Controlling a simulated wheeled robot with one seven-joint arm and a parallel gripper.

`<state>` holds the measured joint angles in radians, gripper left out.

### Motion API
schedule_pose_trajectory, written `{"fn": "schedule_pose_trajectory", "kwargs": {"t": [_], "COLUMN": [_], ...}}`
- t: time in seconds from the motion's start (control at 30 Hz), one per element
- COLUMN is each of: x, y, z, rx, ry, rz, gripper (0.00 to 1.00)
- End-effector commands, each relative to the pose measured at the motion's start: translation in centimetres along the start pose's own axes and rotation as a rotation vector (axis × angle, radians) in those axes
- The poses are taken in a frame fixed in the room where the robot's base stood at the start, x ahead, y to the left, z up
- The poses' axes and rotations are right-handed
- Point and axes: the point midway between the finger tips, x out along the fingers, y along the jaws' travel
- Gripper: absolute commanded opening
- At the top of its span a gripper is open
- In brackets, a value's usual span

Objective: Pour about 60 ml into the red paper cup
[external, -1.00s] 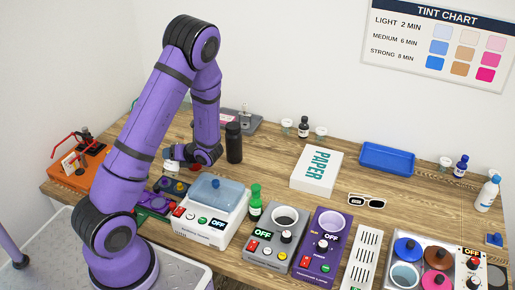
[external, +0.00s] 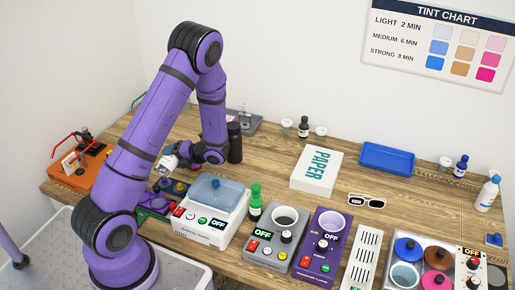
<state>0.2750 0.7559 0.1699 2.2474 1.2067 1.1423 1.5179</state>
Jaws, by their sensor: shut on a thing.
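My gripper (external: 168,163) is low over the left part of the table, left of my wrist. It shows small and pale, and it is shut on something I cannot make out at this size. The red paper cup is not clearly visible; my wrist and forearm cover part of the table there. A tall black bottle (external: 235,142) stands upright just right of my wrist; I cannot tell whether they touch.
A white box with a blue lid (external: 223,188) and a green bottle (external: 255,195) stand in front of my wrist. An orange unit (external: 80,175) is at the left. A paper box (external: 316,168) and blue tray (external: 387,158) lie right. Bare wood lies behind the green bottle.

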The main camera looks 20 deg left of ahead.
Motion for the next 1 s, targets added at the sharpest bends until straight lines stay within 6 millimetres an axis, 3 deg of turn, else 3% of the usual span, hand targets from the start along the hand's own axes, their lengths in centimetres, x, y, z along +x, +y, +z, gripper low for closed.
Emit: {"fn": "schedule_pose_trajectory", "kwargs": {"t": [0.4, 1.0], "x": [-0.1, -0.4], "y": [-0.7, -0.1], "z": [0.7, 1.0], "rx": [0.158, 0.24], "ry": [0.046, 0.071], "rz": [0.065, 0.1], "gripper": [0.34, 0.34]}}
